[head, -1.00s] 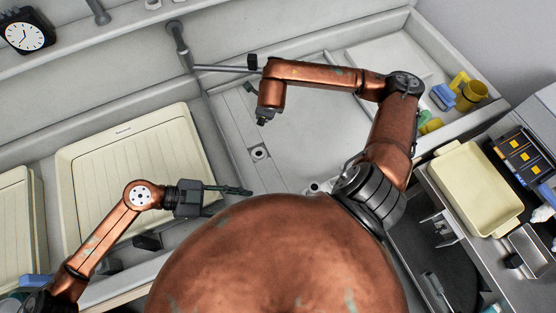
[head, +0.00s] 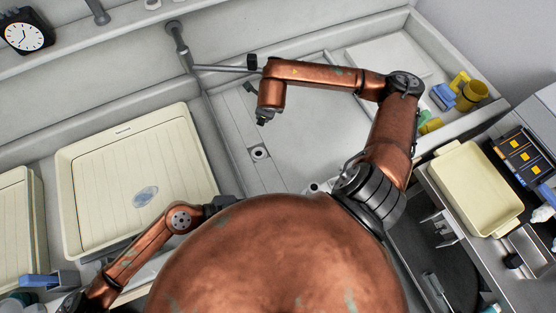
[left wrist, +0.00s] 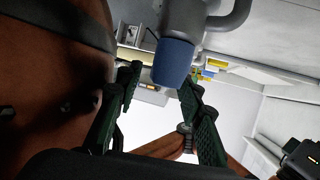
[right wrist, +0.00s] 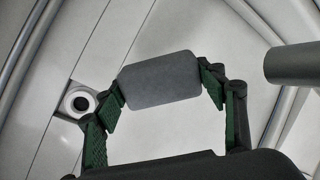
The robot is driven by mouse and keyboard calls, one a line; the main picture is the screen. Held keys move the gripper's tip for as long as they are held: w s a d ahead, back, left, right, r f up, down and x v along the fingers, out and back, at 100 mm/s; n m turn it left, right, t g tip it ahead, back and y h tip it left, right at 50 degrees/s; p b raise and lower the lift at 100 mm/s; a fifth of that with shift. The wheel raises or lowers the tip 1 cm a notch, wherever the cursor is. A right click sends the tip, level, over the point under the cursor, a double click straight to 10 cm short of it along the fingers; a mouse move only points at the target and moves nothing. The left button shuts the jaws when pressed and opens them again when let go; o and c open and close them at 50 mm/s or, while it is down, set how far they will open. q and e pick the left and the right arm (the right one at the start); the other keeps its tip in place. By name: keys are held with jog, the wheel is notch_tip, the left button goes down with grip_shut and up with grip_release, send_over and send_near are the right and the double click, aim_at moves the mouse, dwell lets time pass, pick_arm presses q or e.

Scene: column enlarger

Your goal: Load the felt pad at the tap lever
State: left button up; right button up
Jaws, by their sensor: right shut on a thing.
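A pale grey, rounded block, which looks like the felt pad (right wrist: 160,80), is between the green fingers of my right gripper (right wrist: 163,88). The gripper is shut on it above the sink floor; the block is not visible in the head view. My left gripper (left wrist: 160,100) is open, and the head view hides it behind my body. In the left wrist view a dark blue rounded end (left wrist: 173,61) on a grey fitting with a curved handle (left wrist: 232,14) sits just beyond and between the fingertips. I cannot tell if that fitting is the tap lever, or if the fingers touch it.
The sink has a round drain (head: 260,152) and a wall spout (head: 226,68) beside my right forearm. A cream basin (head: 472,180) and yellow cup (head: 472,94) stand right.

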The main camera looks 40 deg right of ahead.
pick_arm(q)
jog(key=shift+s+d+f, duration=0.25)
jog(key=shift+s+d, duration=0.05)
jog(key=shift+d, duration=0.2)
jog(key=shift+c, duration=0.5)
grip_shut()
